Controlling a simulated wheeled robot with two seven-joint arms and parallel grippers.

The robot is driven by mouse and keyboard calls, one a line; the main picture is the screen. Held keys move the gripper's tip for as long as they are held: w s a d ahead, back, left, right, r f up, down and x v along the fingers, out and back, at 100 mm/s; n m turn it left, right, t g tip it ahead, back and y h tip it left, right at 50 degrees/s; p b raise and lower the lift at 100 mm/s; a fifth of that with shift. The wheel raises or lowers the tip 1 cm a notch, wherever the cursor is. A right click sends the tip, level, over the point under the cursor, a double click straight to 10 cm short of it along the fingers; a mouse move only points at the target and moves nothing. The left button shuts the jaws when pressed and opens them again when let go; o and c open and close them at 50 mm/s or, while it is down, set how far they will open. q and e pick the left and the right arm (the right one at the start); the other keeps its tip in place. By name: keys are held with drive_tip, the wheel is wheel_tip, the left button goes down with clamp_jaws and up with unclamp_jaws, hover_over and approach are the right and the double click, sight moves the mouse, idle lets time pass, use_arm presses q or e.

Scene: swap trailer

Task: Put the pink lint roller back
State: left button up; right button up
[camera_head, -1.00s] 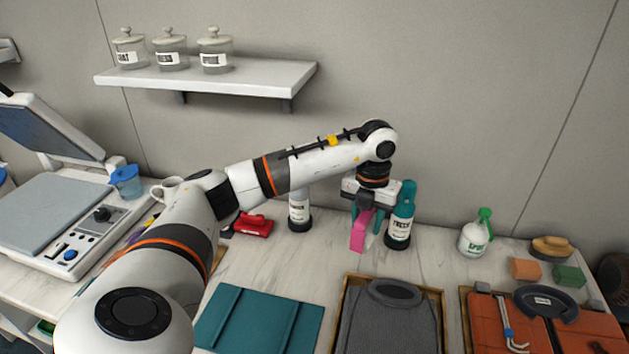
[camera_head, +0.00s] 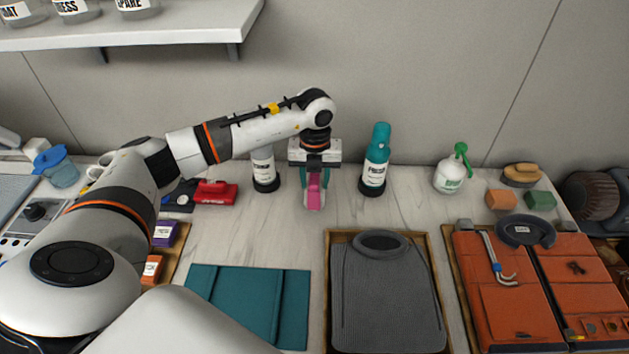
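The pink lint roller (camera_head: 314,192) is upright at the back of the counter, between a white bottle and a teal bottle. My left gripper (camera_head: 314,182) comes down over it from above, with its fingers on both sides of the pink part. The fingers look close against it, but the roller hides part of the contact. I cannot tell whether its lower end touches the counter. My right gripper is not in view.
A white bottle (camera_head: 264,170) stands left of the roller and a teal bottle (camera_head: 375,165) right. In front are a folded teal cloth (camera_head: 248,303), a tray with a grey garment (camera_head: 384,295) and an orange organizer (camera_head: 505,290).

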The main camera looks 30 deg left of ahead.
use_arm(q)
drive_tip(key=shift+f, duration=1)
drive_tip(key=o, duration=0.9)
drive_tip(key=shift+o, duration=0.2)
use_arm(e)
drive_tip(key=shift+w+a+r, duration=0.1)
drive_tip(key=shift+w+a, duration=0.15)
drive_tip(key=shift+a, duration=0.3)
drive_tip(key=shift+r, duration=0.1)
use_arm(q)
drive_tip(key=shift+r, duration=0.25)
wheel_tip(320, 180, up, 11)
drive_tip(key=shift+f+b, duration=0.2)
drive_tip(key=shift+b, duration=0.95)
drive_tip(key=shift+r, duration=0.55)
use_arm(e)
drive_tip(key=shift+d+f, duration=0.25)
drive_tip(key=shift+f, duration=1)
